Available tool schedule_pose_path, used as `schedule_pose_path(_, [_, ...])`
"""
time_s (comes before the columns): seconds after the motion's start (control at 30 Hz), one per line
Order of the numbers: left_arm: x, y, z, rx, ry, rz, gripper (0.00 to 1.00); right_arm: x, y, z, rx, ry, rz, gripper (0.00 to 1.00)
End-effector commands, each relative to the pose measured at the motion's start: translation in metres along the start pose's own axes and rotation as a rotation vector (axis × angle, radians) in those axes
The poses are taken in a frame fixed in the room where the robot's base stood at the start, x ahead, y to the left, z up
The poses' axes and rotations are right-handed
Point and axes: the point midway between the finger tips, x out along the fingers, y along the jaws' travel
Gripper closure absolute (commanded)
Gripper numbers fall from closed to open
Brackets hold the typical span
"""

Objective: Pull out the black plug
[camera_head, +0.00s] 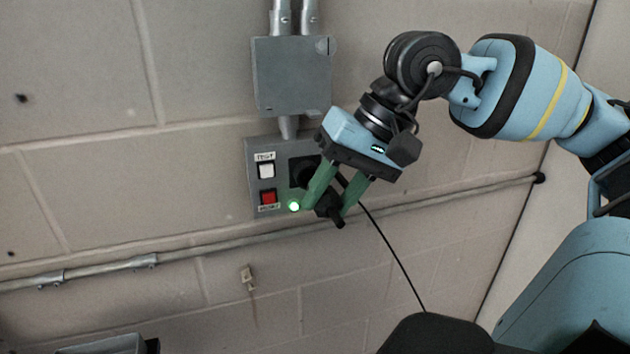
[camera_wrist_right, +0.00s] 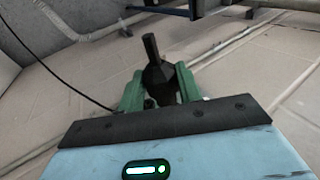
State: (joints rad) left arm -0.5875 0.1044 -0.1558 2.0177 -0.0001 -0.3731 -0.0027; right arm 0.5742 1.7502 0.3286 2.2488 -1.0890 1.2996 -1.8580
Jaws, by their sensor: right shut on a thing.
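The black plug (camera_head: 329,206) is between the green fingers of my right gripper (camera_head: 334,202), which is shut on it in front of the wall panel. In the right wrist view the plug (camera_wrist_right: 157,72) stands up between the fingers of the gripper (camera_wrist_right: 160,88), its narrow end pointing away from the palm. The panel's black socket (camera_head: 302,171) is partly hidden behind a finger. The plug shows below and right of the socket; whether its front still touches it I cannot tell. A thin black cable (camera_head: 388,247) hangs down to the right. My left gripper is out of view.
A conduit (camera_head: 215,244) runs along the block wall below. The wall left of the panel is clear.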

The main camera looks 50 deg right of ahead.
Motion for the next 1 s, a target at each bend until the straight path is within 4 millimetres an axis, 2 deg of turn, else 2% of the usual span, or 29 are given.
schedule_pose_path(0.5, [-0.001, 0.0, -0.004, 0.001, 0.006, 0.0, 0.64, -0.004, -0.001, 0.034, -0.002, 0.002, -0.003, 0.94])
schedule_pose_path(1.0, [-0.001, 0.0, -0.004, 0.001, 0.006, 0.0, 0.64, -0.004, 0.0, 0.036, 0.0, 0.002, -0.001, 0.94])
